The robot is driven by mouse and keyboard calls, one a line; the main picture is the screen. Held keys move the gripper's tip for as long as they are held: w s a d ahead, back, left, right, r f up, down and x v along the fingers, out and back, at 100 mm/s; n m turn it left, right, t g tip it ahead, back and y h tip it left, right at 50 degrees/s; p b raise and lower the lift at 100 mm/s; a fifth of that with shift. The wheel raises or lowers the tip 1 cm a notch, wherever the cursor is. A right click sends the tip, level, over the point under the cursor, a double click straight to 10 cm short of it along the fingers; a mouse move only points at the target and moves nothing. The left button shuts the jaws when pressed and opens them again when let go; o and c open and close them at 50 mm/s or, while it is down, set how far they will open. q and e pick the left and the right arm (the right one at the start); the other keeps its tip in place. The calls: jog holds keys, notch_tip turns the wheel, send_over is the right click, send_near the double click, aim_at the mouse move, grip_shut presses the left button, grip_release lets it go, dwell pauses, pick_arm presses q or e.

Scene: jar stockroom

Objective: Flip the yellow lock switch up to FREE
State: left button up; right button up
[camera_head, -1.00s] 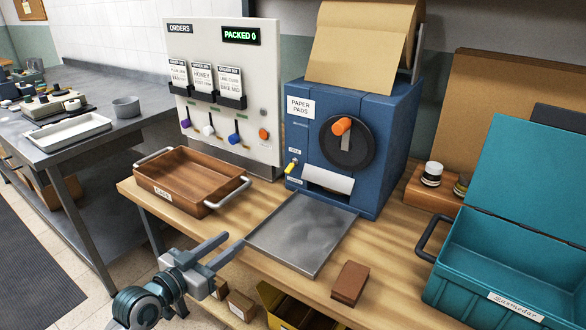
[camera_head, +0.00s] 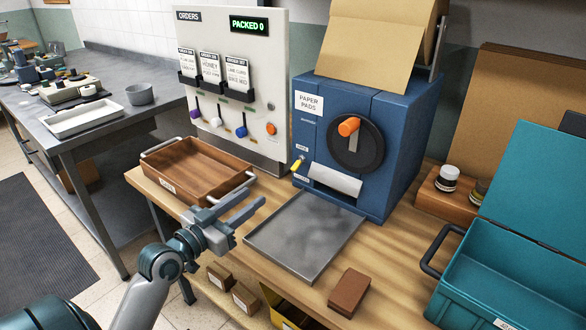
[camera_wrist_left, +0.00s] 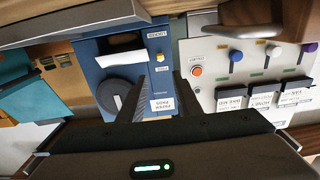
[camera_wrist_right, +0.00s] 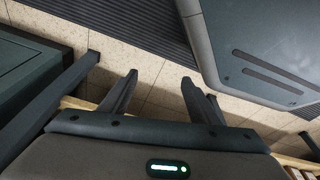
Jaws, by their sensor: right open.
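The yellow lock switch (camera_head: 296,166) is on the left part of the blue paper pads machine's front (camera_head: 312,130), between two small labels too small to read. Its yellow tip points down and toward the left. In the left wrist view, the yellow switch (camera_wrist_left: 160,57) shows just beyond and between the fingertips' directions. My left gripper (camera_head: 256,197) is open and empty, in front of the machine and below the switch, apart from it. My right gripper (camera_wrist_right: 160,78) shows only in its own wrist view, open and empty over the floor.
A brown wooden tray (camera_head: 177,188) with metal handles sits left of the machine. A flat metal plate (camera_head: 300,240) lies in front of it. A brown block (camera_head: 349,292) and a teal box (camera_head: 475,290) are to the right. The orders panel (camera_head: 235,60) stands behind the tray.

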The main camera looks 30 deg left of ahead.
pick_arm(q)
jog(key=shift+w, duration=1)
jog(key=p, duration=0.1)
send_near(294, 167)
jog(key=w, duration=0.5)
jog(key=w+p, duration=0.1)
jog(key=w, duration=0.1)
jog(key=shift+w+d, duration=0.3)
jog(key=shift+w, duration=0.65)
pick_arm(e)
jog(key=shift+w+a+f+t, duration=0.2)
jog(key=shift+a+f+t, duration=0.1)
jog(key=shift+a, duration=0.15)
jog(key=shift+w+a+f+t, duration=0.2)
jog(key=shift+a+t, duration=0.1)
jog(key=shift+a, duration=0.1)
pick_arm(q)
grip_shut()
pick_arm(e)
jog(key=shift+d, duration=0.35)
